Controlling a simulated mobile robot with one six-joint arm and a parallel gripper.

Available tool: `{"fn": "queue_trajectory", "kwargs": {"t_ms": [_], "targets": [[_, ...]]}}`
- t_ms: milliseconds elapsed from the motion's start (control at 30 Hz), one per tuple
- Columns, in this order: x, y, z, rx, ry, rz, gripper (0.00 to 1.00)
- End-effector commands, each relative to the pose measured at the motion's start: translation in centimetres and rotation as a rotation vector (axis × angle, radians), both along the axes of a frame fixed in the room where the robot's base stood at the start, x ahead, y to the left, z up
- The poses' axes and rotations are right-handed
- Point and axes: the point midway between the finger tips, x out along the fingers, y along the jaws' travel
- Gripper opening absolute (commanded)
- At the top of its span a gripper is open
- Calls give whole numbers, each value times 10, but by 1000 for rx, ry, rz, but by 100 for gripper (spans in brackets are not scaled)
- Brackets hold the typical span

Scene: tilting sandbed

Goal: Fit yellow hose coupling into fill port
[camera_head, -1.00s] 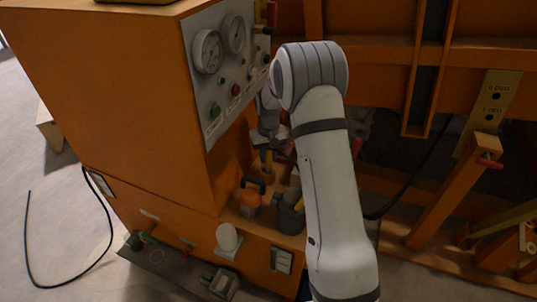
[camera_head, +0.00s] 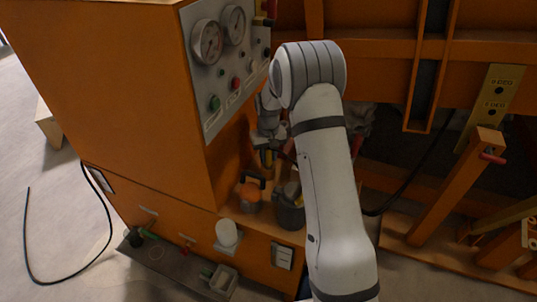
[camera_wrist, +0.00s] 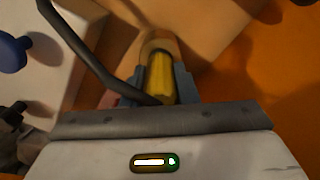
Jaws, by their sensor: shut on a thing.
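The yellow hose coupling (camera_wrist: 162,78) is held between the jaws of my gripper (camera_wrist: 160,92) in the wrist view. A tan rounded part (camera_wrist: 160,45) lies just beyond its far end; I cannot tell whether they touch or whether this is the fill port. A black hose (camera_wrist: 95,60) runs from the upper left to the coupling's near end. In the head view, my gripper (camera_head: 268,148) points down over the orange ledge beside the cabinet, with a little yellow of the coupling (camera_head: 267,158) showing. The fill port is not clearly visible there.
An orange item with a dark handle (camera_head: 250,195) and a grey cup-like container (camera_head: 290,212) stand close to my gripper. A gauge panel (camera_head: 222,70) is above left. My arm hides the area to the right.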

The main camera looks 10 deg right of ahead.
Motion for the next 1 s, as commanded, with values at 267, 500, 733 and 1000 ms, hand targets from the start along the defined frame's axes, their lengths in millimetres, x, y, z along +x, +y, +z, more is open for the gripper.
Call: {"fn": "queue_trajectory", "kwargs": {"t_ms": [267, 500, 733, 1000], "targets": [[0, -1, 0, 0, 0, -1, 46], [0, -1, 0, 0, 0, -1, 52], [1, -1, 18, 0, -3, -1, 52], [1, -2, 63, 0, -2, -2, 52]]}}
